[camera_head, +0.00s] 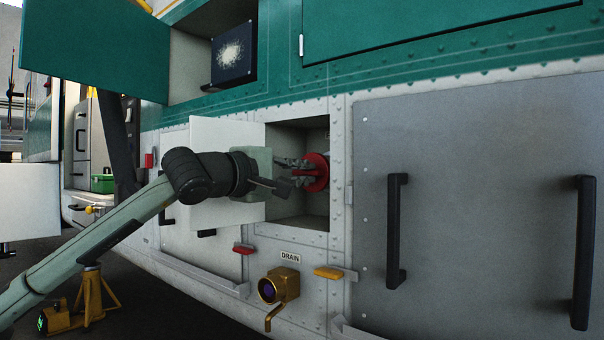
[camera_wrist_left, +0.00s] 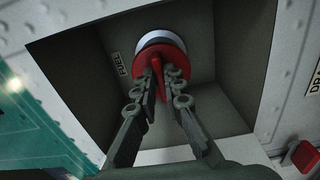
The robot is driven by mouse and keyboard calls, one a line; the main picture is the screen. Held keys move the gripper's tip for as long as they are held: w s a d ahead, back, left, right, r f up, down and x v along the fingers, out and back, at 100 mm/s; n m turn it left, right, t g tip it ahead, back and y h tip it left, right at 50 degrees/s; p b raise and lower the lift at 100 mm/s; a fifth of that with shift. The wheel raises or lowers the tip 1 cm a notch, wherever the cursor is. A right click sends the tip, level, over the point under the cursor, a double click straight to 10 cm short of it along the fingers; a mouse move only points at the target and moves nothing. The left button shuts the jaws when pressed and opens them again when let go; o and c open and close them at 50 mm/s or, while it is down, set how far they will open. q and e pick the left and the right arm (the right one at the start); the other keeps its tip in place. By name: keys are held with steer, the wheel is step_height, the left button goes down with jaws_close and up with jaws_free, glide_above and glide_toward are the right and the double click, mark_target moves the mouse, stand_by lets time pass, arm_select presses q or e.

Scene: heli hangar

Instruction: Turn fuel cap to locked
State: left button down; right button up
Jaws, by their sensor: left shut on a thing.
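The red fuel cap (camera_head: 318,172) is inside an open square recess (camera_head: 318,215) in the helicopter's side. In the left wrist view the cap (camera_wrist_left: 178,54) is a red disc with a raised bar across it, in front of a pale ring. A FUEL label (camera_wrist_left: 118,66) is on the recess wall beside it. My left gripper (camera_head: 300,172) reaches into the recess, and its two fingers (camera_wrist_left: 163,82) are shut on the cap's bar, one on each side. The fingers hide part of the bar. No lock marking is readable. My right gripper is in neither view.
The white recess door (camera_head: 215,140) stands open behind my left wrist. Below are a brass drain valve (camera_head: 279,285) and a yellow latch (camera_head: 329,272), with a red latch (camera_head: 243,248) to the left. A grey panel with black handles (camera_head: 396,230) is at right.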

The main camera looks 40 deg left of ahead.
mark_target(307, 171)
arm_select(q)
steer(key=c, duration=1.6)
jaws_free()
steer(key=shift+s+a, duration=0.45)
steer(key=shift+s, duration=0.35)
steer(key=shift+s+d, duration=0.15)
steer(key=shift+s, duration=0.4)
steer(key=shift+s+d+r, duration=0.15)
steer(key=shift+s+d, duration=0.05)
steer(key=shift+s, duration=0.5)
steer(key=shift+s+a, duration=0.2)
steer(key=shift+s, duration=1.8)
steer(key=shift+s+a, duration=0.15)
steer(key=shift+s, duration=1.8)
steer(key=shift+f, duration=0.2)
